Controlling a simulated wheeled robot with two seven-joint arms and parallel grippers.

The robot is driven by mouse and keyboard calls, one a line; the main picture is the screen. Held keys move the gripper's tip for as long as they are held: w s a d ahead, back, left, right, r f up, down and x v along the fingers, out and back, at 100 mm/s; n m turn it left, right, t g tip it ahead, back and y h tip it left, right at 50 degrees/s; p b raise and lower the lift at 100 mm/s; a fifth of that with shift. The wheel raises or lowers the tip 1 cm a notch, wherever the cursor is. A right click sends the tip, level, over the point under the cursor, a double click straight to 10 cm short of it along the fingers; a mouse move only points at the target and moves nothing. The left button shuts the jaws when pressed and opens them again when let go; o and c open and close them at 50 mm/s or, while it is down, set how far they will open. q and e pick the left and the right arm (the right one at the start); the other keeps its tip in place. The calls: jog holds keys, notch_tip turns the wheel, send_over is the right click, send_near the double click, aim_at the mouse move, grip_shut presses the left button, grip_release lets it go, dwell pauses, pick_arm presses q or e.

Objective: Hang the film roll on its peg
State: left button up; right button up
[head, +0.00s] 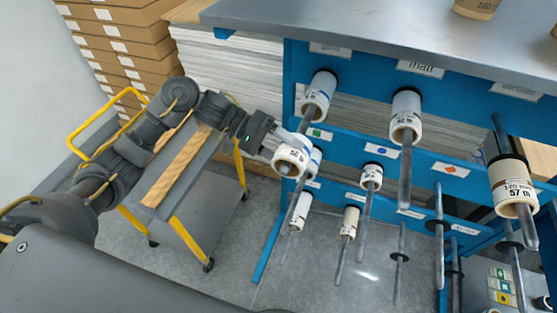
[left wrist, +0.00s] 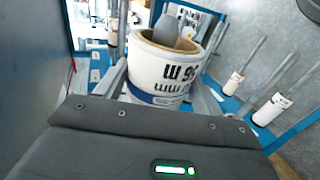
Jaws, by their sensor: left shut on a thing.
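The film roll (head: 291,157), white with dark print on its side, is held by my left gripper (head: 272,143), which is shut on it. The roll also shows large in the left wrist view (left wrist: 158,75), with its open end up. It is at the free end of the upper left peg (head: 305,125). A grey rounded peg tip (left wrist: 186,43) shows at the roll's bore and the peg seems to run through it. Another white roll (head: 318,92) sits farther up this peg, against the blue rack. My right gripper is not in view.
The blue rack (head: 350,147) carries several pegs with rolls, and some bare ones (head: 438,245). A roll on a lower peg (head: 316,160) is close behind the held one. A yellow-railed cart (head: 200,195) stands under my left arm.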

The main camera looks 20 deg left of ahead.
pick_arm(q)
jog(key=shift+w+d+b, duration=0.15)
jog(key=shift+w+b, duration=0.95)
jog(key=shift+w, duration=1.2)
jog(key=shift+w+d+b, duration=0.15)
jog(key=shift+w+b, duration=0.9)
jog(key=shift+w, duration=1.2)
jog(key=shift+w+d+b, duration=0.15)
jog(key=shift+w+b, duration=0.95)
jog(key=shift+w, duration=1.2)
jog(key=o, duration=1.1)
jog(key=shift+b+v, duration=1.3)
jog(key=shift+v, duration=4.2)
jog(key=shift+s+f, duration=0.1)
